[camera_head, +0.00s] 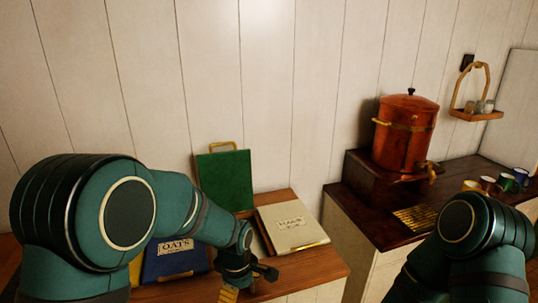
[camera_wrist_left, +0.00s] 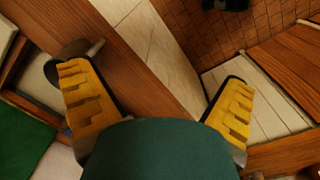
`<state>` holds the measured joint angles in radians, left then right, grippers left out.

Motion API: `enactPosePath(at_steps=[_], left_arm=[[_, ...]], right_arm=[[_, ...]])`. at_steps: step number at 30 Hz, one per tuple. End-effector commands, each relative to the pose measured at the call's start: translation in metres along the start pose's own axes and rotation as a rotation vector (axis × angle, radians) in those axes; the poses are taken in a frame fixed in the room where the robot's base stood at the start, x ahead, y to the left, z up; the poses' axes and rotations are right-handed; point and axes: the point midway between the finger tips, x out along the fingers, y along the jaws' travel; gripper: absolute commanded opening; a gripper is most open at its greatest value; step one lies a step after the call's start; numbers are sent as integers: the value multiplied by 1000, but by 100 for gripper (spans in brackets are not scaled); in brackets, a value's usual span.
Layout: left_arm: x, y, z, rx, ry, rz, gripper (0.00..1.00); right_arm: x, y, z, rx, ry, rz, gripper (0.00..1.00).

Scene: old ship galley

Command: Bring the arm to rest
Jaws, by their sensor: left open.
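My left arm comes in from the left in the head view. Its gripper (camera_head: 243,283) is low in front of the wooden counter (camera_head: 318,263), near the counter's front edge. In the left wrist view the gripper (camera_wrist_left: 158,100) has its two yellow-padded fingers wide apart with nothing held between them. Counter edge, pale panels and floor show beyond the fingers. My right arm is bent at the lower right of the head view; its gripper is out of frame.
The counter holds a blue lid labelled OATS (camera_head: 173,258), a white labelled lid (camera_head: 292,226) and a raised green lid (camera_head: 225,180). A copper urn (camera_head: 405,133) stands on a dark box at right, with several mugs (camera_head: 507,183) beyond. A hanging shelf (camera_head: 475,115) is on the wall.

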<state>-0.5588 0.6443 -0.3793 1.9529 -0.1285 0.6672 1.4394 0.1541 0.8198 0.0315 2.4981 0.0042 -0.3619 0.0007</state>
Motion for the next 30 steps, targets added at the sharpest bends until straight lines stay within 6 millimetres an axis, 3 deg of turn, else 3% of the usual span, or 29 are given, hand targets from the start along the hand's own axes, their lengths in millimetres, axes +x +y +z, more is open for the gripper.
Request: enactPosePath(at_steps=[1, 8, 12, 15, 21, 30], left_arm=[[25, -7, -3, 43, -18, 3, 100], [116, -42, -3, 316, -91, 82, 100], [175, -76, 3, 514, -119, 164, 100], [208, -99, 11, 651, -115, 231, 100], [242, -132, 22, 846, -67, 327, 100], [249, -141, 26, 924, -31, 361, 100]], right_arm=[[9, 3, 1, 0, -1, 1, 47], [32, 11, 5, -2, -4, 3, 47], [50, 17, 9, -3, -9, 6, 47], [63, 22, 12, -3, -13, 8, 47], [79, 27, 15, -4, -15, 11, 47], [82, 28, 16, -5, -16, 11, 47]])
